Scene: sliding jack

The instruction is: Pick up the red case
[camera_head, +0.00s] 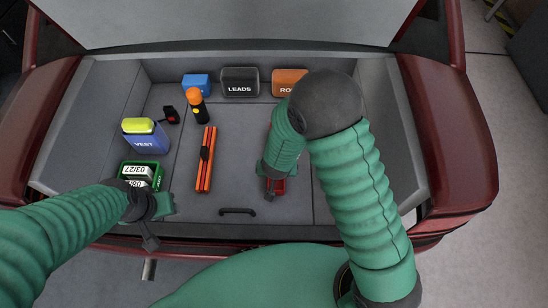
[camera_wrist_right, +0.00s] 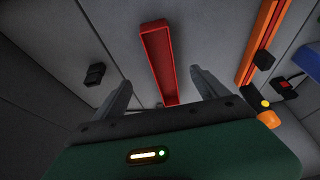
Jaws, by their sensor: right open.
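The red case (camera_head: 279,186) lies on the grey boot floor, mostly hidden in the head view by my right arm and gripper. In the right wrist view the red case (camera_wrist_right: 158,62) is a long, narrow shape with a raised rim, lying lengthwise ahead of the gripper. My right gripper (camera_head: 271,188) points down over it. In the wrist view its two fingers (camera_wrist_right: 162,88) are spread, one either side of the case's near end, with nothing held. My left gripper (camera_head: 150,232) hangs at the boot's front left edge, away from the case; its jaws are unclear.
An orange folded bar (camera_head: 206,160) lies left of the case. An orange-topped torch (camera_head: 196,105), blue vest bag (camera_head: 146,137), green box (camera_head: 141,171), LEADS case (camera_head: 240,82) and orange case (camera_head: 288,81) surround the floor. A small black object (camera_wrist_right: 95,74) lies beside the case.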

